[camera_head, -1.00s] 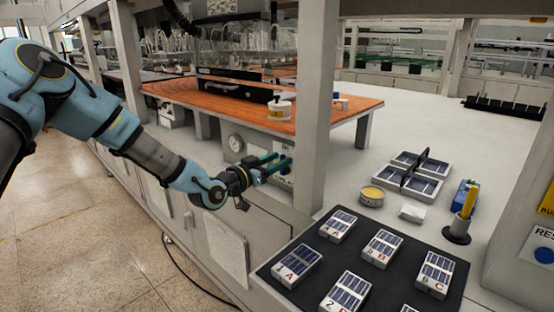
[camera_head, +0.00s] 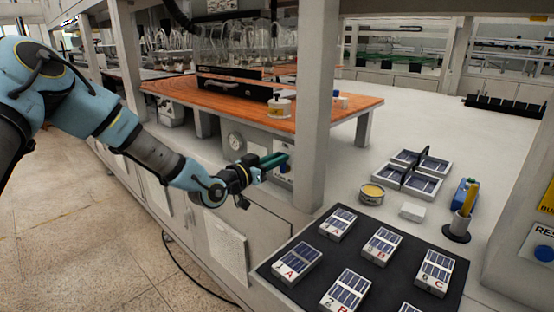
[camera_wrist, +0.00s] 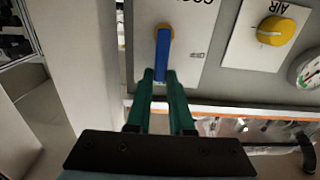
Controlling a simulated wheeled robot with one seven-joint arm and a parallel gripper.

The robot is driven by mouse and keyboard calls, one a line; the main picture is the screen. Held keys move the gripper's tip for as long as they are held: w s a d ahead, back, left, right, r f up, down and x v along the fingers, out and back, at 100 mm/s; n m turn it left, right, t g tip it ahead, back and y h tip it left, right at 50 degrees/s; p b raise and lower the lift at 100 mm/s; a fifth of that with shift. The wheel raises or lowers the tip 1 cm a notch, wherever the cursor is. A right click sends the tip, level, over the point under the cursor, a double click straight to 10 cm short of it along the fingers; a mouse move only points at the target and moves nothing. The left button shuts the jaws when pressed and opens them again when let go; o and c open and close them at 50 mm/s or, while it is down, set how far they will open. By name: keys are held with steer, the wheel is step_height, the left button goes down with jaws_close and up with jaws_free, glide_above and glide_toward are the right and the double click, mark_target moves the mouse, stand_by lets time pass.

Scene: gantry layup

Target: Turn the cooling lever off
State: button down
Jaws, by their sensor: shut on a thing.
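The cooling lever (camera_wrist: 163,52) is a blue bar on a yellow hub, set on a white plate (camera_wrist: 196,62) with partly cut-off lettering in the wrist view. In that picture the bar runs straight down from its hub. My gripper (camera_wrist: 161,74) has green fingers closed around the lower end of the blue bar. In the head view my gripper (camera_head: 283,156) reaches the grey panel under the wooden bench, beside the white post. The lever is mostly hidden there by the fingers.
A yellow AIR knob (camera_wrist: 276,31) and a round gauge (camera_wrist: 305,70) sit right of the lever in the wrist view. A white post (camera_head: 316,110) stands close to my gripper. A black mat (camera_head: 392,262) with several labelled solar-cell blocks lies at front right.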

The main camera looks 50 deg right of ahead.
steer(key=shift+w, duration=0.1)
steer(key=w+f+n+b, duration=0.1)
steer(key=n+b, duration=0.2)
steer(key=n, duration=0.1)
steer(key=w+f+n+b, duration=0.1)
steer(key=w+n+b, duration=0.1)
steer(key=n, duration=0.3)
steer(key=w+f+n+b, duration=0.1)
steer(key=n+b, duration=0.3)
steer(key=shift+w+d+f+n, duration=0.1)
steer(key=shift+w+f+n, duration=0.1)
steer(key=shift+n, duration=0.1)
steer(key=shift+w+f+n+b, duration=0.1)
steer(key=shift+f+n+b, duration=0.3)
steer(key=shift+n+b, duration=0.5)
steer(key=shift+w+f+n+b, duration=0.1)
steer(key=shift+f+n+b, duration=0.35)
steer(key=shift+n, duration=0.75)
steer(key=shift+s, duration=0.1)
steer(key=c, duration=0.8)
jaws_free()
steer(key=shift+r, duration=0.1)
